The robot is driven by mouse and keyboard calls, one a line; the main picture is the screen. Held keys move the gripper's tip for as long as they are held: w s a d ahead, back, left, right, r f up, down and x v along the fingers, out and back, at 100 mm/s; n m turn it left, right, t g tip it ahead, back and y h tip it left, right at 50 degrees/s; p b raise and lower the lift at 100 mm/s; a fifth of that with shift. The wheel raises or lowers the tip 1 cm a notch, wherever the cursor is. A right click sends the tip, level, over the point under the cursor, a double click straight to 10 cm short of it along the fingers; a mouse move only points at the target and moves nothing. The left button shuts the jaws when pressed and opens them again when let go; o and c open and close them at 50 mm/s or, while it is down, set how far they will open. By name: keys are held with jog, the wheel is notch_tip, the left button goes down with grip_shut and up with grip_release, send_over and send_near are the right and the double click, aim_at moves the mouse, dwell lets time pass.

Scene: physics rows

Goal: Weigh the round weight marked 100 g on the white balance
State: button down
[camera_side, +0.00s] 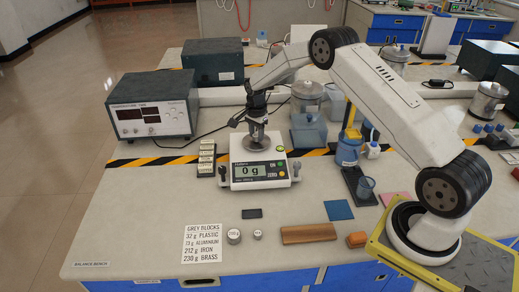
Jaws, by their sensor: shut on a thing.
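The white balance (260,184) stands in the middle of the bench, and its green display reads 0 g. My gripper (257,127) points down over the balance pan. It is shut on a grey metal round weight (257,138), partly hidden by the fingers; its marking cannot be read. The held weight is over the pan, and whether it touches cannot be seen clearly. Two other round weights, a larger one (234,236) and a smaller one (257,234), stand on the bench in front of the balance.
A label card (202,243), a dark block (252,213), a wooden block (308,234), an orange block (357,239) and a blue square (339,210) lie in front. A power supply (152,106) stands left. Blue containers (348,149) stand right of the balance.

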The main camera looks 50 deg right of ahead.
jog(key=shift+f, duration=0.3)
jog(key=shift+c, duration=1.2)
grip_release()
jog(key=shift+o, duration=0.3)
jog(key=shift+o, duration=0.9)
jog(key=shift+r, duration=4)
